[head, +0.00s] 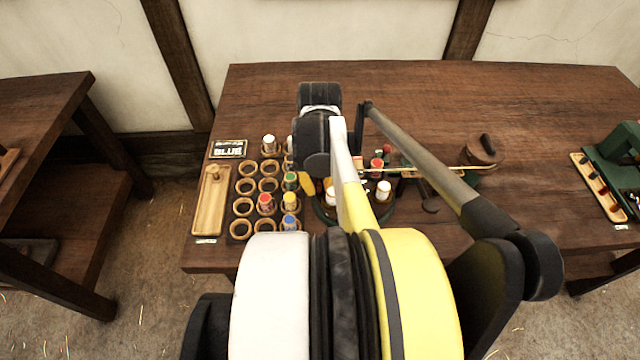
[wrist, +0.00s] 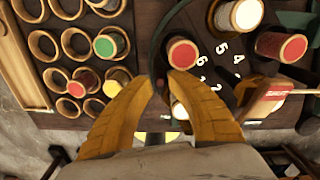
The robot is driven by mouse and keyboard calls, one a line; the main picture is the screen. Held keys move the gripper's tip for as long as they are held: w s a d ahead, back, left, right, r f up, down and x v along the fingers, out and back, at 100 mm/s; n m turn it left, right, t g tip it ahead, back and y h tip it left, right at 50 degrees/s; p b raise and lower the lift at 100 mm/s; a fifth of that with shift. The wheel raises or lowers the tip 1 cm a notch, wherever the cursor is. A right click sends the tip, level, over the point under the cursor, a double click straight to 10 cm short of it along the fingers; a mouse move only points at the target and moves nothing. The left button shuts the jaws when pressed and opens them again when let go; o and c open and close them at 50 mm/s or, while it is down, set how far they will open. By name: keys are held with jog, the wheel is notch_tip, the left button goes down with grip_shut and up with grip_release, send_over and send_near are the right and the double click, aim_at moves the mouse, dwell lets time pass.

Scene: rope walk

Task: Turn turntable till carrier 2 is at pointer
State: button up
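In the head view the turntable's rim (head: 376,221) is mostly behind my arm. My gripper (wrist: 162,82) has its yellow fingers at the left edge of the turntable. The fingertips are apart, with something small and dark between them; I cannot tell whether they grip it. The pointer is not clearly made out.
A rack of wooden rings (head: 243,207), some holding spools, stands left of the turntable. A round brown pot (head: 483,150) stands at the right. The table's back is clear.

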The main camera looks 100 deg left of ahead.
notch_tip(320, 180, up, 8)
jog(key=shift+f, duration=0.15)
jog(key=shift+r, duration=0.2)
dwell(0.4)
jog(key=shift+w, duration=0.1)
